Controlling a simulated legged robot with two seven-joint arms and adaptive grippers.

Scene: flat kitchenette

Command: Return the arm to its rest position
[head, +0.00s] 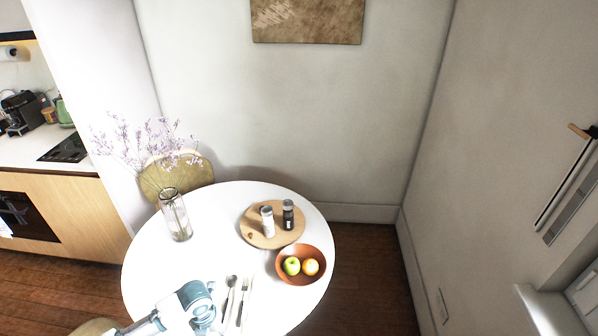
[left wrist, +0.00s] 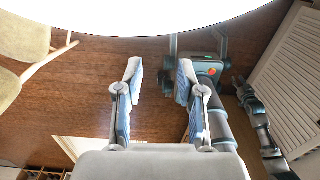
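My left arm comes in at the bottom left of the head view, its blue-and-white wrist part (head: 195,303) over the front edge of the round white table (head: 145,270). In the left wrist view my left gripper (left wrist: 157,75) is open, its two blue-grey fingers apart with nothing between them. Wooden floor shows behind the fingers, and the table's white edge (left wrist: 150,15) crosses the top. The fingers are hard to make out in the head view. I cannot make out my right gripper in either view.
On the table are a spoon (head: 229,292) and fork (head: 243,298) close to my wrist, a bowl (head: 284,275) with a green apple and an orange, a round board (head: 256,237) with two shakers, and a flower vase (head: 175,215). Chairs (left wrist: 25,40) stand around the table.

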